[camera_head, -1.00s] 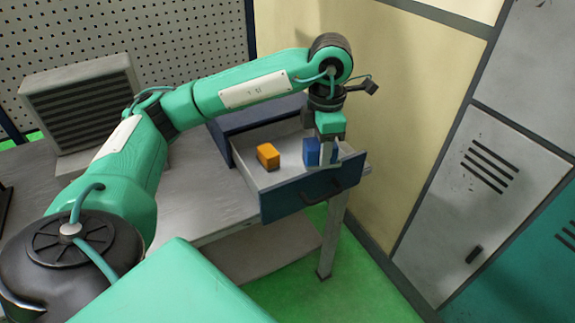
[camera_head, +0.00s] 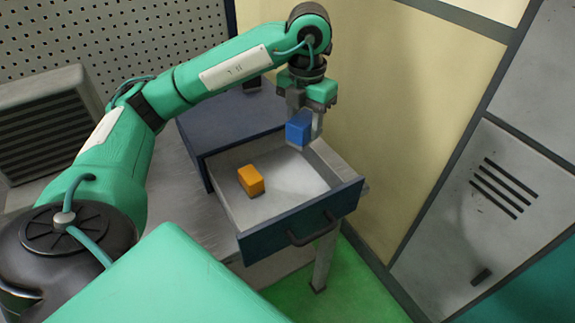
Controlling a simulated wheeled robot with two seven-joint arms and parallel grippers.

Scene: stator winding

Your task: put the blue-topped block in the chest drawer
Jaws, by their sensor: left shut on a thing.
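The chest drawer (camera_head: 300,240) is pulled open, with a dark blue front, a black handle and a pale inside. My left gripper (camera_head: 304,135) points down at the drawer's back right part. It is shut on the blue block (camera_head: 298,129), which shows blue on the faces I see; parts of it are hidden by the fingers. The block appears to be held above the drawer floor, near the right wall; its exact height I cannot tell. My right gripper is not in view.
An orange block (camera_head: 251,180) lies in the left part of the drawer. The dark blue chest top (camera_head: 230,110) is behind it. A beige wall (camera_head: 385,110) stands close on the right, with grey lockers (camera_head: 490,190) beyond. The drawer's front and right floor is clear.

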